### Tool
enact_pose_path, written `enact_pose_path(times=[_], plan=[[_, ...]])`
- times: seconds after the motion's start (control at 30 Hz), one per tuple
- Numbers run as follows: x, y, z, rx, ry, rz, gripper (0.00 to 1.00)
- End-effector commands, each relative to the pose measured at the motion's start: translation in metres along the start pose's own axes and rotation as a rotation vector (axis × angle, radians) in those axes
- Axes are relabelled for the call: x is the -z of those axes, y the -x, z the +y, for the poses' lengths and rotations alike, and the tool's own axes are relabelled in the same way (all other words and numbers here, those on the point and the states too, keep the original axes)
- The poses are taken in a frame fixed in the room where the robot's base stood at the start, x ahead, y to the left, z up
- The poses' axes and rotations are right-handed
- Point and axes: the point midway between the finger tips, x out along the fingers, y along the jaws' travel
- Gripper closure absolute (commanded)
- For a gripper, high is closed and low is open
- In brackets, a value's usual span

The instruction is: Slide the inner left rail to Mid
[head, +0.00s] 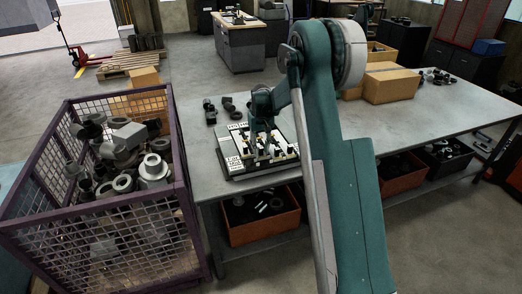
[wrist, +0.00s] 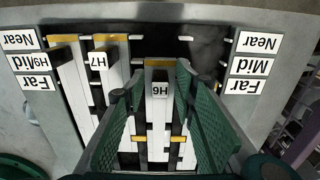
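The rail board (head: 232,172) lies on the grey table, with several pale rails and small labelled blocks. In the wrist view its labels read upside down: Near, Mid and Far on plates at left and right. A block marked H6 (wrist: 159,90) stands on a central rail; a block marked H7 (wrist: 98,62) stands left of it, nearer the Near end. I cannot tell which rail is the inner left one. My gripper (wrist: 160,105) is open, its green fingers either side of H6 with gaps visible. The fingers hide parts of the rails.
Dark parts (head: 228,104) lie behind the board, and a cardboard box (head: 391,84) stands at the table's right. A purple mesh crate (head: 100,235) full of metal parts stands left of the table. Orange bins (head: 262,224) sit underneath. The tabletop (head: 420,115) is partly clear at right.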

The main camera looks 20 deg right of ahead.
Motion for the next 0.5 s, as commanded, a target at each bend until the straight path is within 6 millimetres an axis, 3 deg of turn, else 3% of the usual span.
enact_pose_path(times=[0.27,0.5], plan=[[0.0,0.007,0.0,0.0,0.0,0.0,0.72],[0.0,0.033,0.0,0.0,0.0,0.0,0.72]])
